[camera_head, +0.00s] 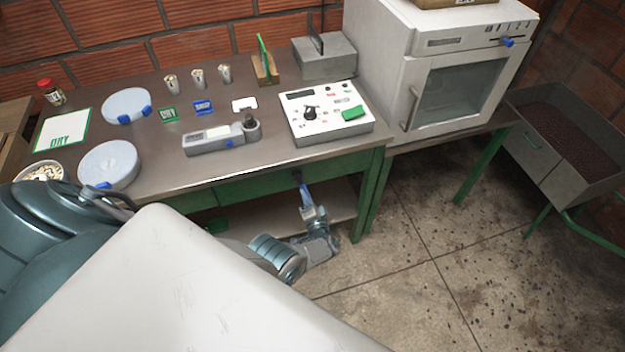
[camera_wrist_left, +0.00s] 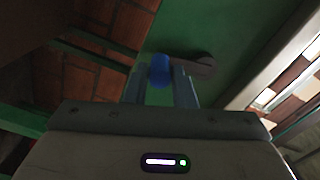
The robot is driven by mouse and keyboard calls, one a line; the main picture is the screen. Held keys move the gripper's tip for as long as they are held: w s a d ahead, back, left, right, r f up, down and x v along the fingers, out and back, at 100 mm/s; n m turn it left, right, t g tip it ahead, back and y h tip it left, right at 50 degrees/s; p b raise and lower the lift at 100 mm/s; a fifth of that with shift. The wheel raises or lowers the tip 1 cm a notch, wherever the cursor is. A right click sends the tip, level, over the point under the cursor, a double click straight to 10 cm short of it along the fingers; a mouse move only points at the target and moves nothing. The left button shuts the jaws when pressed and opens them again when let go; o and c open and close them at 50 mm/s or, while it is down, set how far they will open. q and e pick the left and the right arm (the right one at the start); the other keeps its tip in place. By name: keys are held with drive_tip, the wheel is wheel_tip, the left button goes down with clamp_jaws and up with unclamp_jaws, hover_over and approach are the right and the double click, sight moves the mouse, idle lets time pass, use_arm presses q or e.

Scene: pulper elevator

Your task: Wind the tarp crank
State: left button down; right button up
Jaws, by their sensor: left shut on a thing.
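A small dark crank (camera_head: 297,178) sits on the green front of the table, below the metal top. Its dark arm (camera_wrist_left: 195,62) shows against the green panel in the left wrist view, with a blue knob (camera_wrist_left: 158,70) at its end. My left gripper (camera_head: 309,208) reaches up from below at the table's front edge. It is shut on the blue knob, which is between its two fingers (camera_wrist_left: 160,86) in the left wrist view. The tarp is not clearly seen. My right gripper is not in view.
The metal-topped table (camera_head: 265,150) holds a control box (camera_head: 318,128), a grey meter (camera_head: 208,140), round lidded containers (camera_head: 108,163) and small cups. A white oven (camera_head: 450,85) and a bin of dark beans (camera_head: 570,145) stand right. The concrete floor (camera_head: 430,265) is open.

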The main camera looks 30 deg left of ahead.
use_arm(q)
drive_tip(key=shift+s+a+f+m, duration=0.1)
drive_tip(key=shift+s+a+m, duration=0.2)
drive_tip(key=shift+m, duration=0.3)
drive_tip(key=shift+s+a+f+m, duration=0.15)
drive_tip(key=shift+s+m, duration=0.15)
drive_tip(key=shift+m, duration=0.3)
drive_tip(key=c, duration=1.2)
unclamp_jaws()
drive_tip(key=shift+r, duration=0.1)
drive_tip(key=p+v, duration=0.2)
drive_tip(key=v, duration=0.8)
drive_tip(key=shift+s+d+p, duration=0.25)
drive_tip(key=shift+d+p, duration=0.05)
drive_tip(key=shift+p, duration=0.05)
